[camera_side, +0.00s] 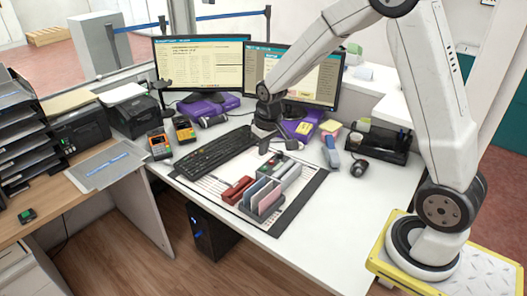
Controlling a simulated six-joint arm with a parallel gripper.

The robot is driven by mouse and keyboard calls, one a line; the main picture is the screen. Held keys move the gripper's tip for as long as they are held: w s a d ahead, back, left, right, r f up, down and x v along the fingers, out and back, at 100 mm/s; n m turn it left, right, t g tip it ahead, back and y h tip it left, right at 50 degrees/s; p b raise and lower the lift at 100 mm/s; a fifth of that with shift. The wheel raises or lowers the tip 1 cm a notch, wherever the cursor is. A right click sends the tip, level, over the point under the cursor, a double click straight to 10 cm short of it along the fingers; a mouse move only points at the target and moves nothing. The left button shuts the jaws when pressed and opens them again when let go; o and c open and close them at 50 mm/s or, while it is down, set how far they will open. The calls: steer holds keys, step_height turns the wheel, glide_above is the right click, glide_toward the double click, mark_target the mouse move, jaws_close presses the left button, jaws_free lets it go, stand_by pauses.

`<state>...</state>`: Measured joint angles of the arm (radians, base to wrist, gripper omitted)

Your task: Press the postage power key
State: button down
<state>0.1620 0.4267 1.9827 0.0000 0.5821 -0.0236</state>
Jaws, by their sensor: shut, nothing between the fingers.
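My gripper (264,149) is shut and empty. It points down over the desk mat (232,183), just right of the black keyboard (212,152). Close below and right of it are a dark unit with a small green patch (274,161) and a grey sectioned tray (290,172). I cannot tell whether my gripper touches any of these. I cannot pick out the postage power key with certainty; it is too small or hidden behind my gripper. Two orange-and-black handheld terminals, one front (160,146) and one behind (184,130), stand left of the keyboard.
Two monitors (203,64) stand behind, with purple boxes (210,106) below. A black mouse-like item (359,168) lies right. The front right of the white desk (330,225) is clear.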

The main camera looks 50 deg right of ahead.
steer(key=w+d+f+m+g, duration=0.1)
steer(key=w+d+f, duration=0.4)
steer(key=w+d, duration=0.4)
steer(key=m, duration=0.2)
glide_above(271, 161)
step_height(271, 161, down, 7)
steer(key=shift+s+r+g, duration=0.1)
steer(key=shift+r+g, duration=0.05)
steer(key=shift+g, duration=0.25)
steer(key=shift+f, duration=3.85)
steer(key=shift+f, duration=0.75)
steer(key=shift+r, duration=0.65)
steer(key=shift+r, duration=0.35)
